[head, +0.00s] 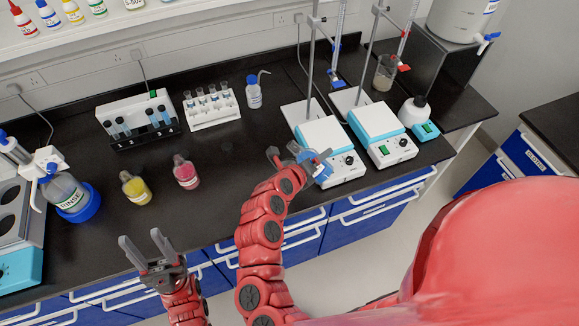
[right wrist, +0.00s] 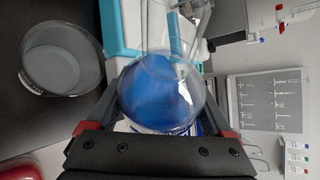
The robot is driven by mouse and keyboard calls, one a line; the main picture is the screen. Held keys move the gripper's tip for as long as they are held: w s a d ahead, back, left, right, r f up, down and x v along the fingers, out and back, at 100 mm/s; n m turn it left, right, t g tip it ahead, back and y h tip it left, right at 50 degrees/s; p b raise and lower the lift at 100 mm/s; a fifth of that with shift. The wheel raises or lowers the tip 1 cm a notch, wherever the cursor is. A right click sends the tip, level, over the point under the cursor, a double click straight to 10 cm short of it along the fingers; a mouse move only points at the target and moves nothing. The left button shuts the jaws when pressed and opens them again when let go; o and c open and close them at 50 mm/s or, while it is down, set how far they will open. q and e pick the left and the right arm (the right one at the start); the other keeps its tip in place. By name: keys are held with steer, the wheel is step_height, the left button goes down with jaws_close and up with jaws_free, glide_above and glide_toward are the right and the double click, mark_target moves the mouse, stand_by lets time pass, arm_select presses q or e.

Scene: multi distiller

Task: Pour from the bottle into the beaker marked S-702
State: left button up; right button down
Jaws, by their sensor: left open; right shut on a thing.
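My right gripper (right wrist: 155,95) is shut on a clear, rounded glass vessel (right wrist: 165,105) that shows blue inside or through it. In the head view this held vessel (head: 310,158) is at the front edge of the left hotplate, partly hidden by my gripper. A clear beaker with greyish content (head: 385,72) stands behind the right hotplate. In the right wrist view a wide round glass vessel (right wrist: 62,68) lies to the left of the held one, apart from it. No S-702 marking is readable. My left gripper (head: 146,250) is open and empty over the bench's front edge.
Yellow (head: 136,189) and pink (head: 185,174) flasks, a tube rack (head: 213,106) and a wash bottle (head: 253,92) stand left.

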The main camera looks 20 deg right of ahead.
steer(key=shift+s+d+f+n+g+h+p, duration=0.2)
steer(key=shift+d+n+g+h+p, duration=0.1)
steer(key=shift+n+h+p, duration=0.25)
stand_by(2.1)
steer(key=shift+s+d+f+n+g+h, duration=0.1)
steer(key=shift+s+f+n+g+h, duration=0.15)
steer(key=shift+f, duration=0.2)
steer(key=shift+d+f+n+g+h, duration=0.1)
steer(key=shift+f+n, duration=0.2)
steer(key=shift+f, duration=0.1)
stand_by(1.7)
steer(key=shift+s+d+n+h, duration=0.2)
steer(key=shift+n+h, duration=0.3)
steer(key=shift+n, duration=0.1)
stand_by(2.2)
